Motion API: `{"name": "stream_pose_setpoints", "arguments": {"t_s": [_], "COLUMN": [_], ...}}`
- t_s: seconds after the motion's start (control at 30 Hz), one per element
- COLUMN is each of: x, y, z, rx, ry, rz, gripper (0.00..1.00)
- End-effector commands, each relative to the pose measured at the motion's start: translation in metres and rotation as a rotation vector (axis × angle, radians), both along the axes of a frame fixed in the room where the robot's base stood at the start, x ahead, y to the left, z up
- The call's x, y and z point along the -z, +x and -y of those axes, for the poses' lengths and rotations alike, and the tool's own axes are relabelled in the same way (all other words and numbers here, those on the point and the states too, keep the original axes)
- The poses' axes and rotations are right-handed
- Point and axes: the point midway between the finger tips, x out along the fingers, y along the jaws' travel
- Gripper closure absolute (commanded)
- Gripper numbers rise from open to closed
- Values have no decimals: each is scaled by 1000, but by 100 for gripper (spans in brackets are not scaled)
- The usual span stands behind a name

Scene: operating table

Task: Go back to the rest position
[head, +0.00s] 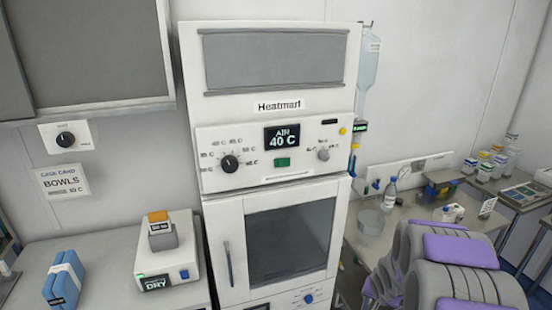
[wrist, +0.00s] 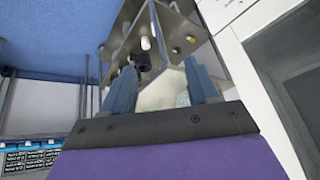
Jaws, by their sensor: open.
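My gripper (wrist: 161,72) shows in the wrist view, with two blue-grey fingers standing apart above a dark plate and purple housing. It is open, and I see nothing clamped between the fingers. A metal bracket with small knobs (wrist: 178,38) and a pale block lie behind the fingers; how far off I cannot tell. In the head view, grey and purple segments of my arm fill the lower right. The fingers cannot be made out there.
The white Heatmart cabinet (head: 279,107) stands in the middle, its lower glass door (head: 287,240) closed. A counter at left holds a DRY unit (head: 168,265) and a blue block (head: 64,280). A bench at right carries a bottle (head: 390,196) and several small containers.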

Motion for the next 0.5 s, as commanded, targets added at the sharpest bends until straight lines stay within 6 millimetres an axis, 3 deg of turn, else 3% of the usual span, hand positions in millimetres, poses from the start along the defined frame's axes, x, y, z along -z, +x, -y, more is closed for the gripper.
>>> {"name": "stream_pose_setpoints", "arguments": {"t_s": [0.03, 0.1, 0.5], "x": [-18, -35, -118], "y": [-8, -26, -153], "z": [-5, -11, -62], "rx": [-10, -23, -134], "ry": [-21, -44, -86], "rz": [-16, -62, -322], "gripper": [40, 40, 40]}}
